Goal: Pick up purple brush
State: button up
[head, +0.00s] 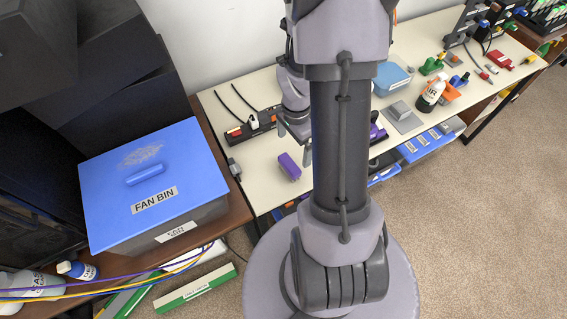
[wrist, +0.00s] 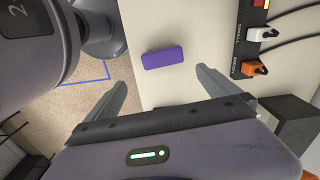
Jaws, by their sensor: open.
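A small purple block-like object (head: 289,167), which I take for the purple brush, lies on the cream table near its front edge. In the wrist view the purple brush (wrist: 164,57) lies just beyond my fingertips, between their lines, and looks flat and slightly tilted. No bristles can be made out. My gripper (wrist: 163,80) is open and empty, with a finger to each side. In the head view my gripper (head: 294,148) hangs close to the brush, partly hidden by my arm. Another purple item (head: 377,132) shows partly behind my arm.
A power strip (head: 252,125) with plugs and black cables lies behind the brush; an orange plug (wrist: 254,68) shows in the wrist view. A blue-lidded fan bin (head: 150,180) stands at left.

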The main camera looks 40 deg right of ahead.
aim_at(290, 163)
notch_tip(290, 163, down, 6)
jog(key=shift+f+b, duration=0.1)
jog(key=shift+b, duration=0.75)
jog(key=f+b, duration=0.1)
jog(key=f, duration=0.2)
jog(key=f+b, duration=0.1)
jog(key=f, duration=0.1)
jog(key=shift+w+a+f+b, duration=0.3)
jog(key=shift+w+a+b, duration=0.05)
jog(key=shift+w, duration=0.05)
jog(key=shift+r, duration=0.15)
jog(key=shift+c, duration=0.2)
jog(key=c, duration=1.3)
jog(key=shift+r, duration=0.2)
notch_tip(290, 163, up, 3)
jog(key=shift+r+p, duration=0.15)
jog(key=shift+p, duration=1)
jog(key=s, duration=0.5)
jog(key=s+d+r+p, duration=0.1)
jog(key=s, duration=0.4)
jog(key=s+p, duration=0.1)
jog(key=s, duration=0.5)
jog(key=shift+d+r, duration=0.15)
jog(key=shift+d, duration=0.2)
